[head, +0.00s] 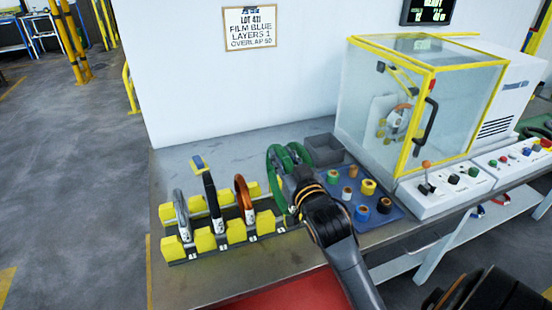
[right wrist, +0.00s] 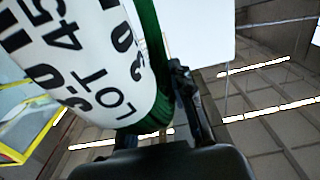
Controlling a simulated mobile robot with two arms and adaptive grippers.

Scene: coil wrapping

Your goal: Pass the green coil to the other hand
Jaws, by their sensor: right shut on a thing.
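The green coil (head: 273,165) is at the right end of the coil rack (head: 205,258), its ring standing roughly upright. My right gripper (head: 301,180) is shut on it from the right side. I cannot tell whether the coil's lower edge is clear of the rack. In the right wrist view the green coil (right wrist: 150,50) fills the upper left, close up, with a white lot label on it. A dark finger of my right gripper (right wrist: 183,95) lies against its edge. My left gripper is not in view.
The rack has yellow blocks and holds a grey coil (head: 181,215), a black coil (head: 212,200) and an orange coil (head: 243,197). A blue mat (head: 353,218) with several small rolls and a grey bin (head: 323,150) are right of the coil. A yellow-framed glass machine (head: 420,100) stands behind.

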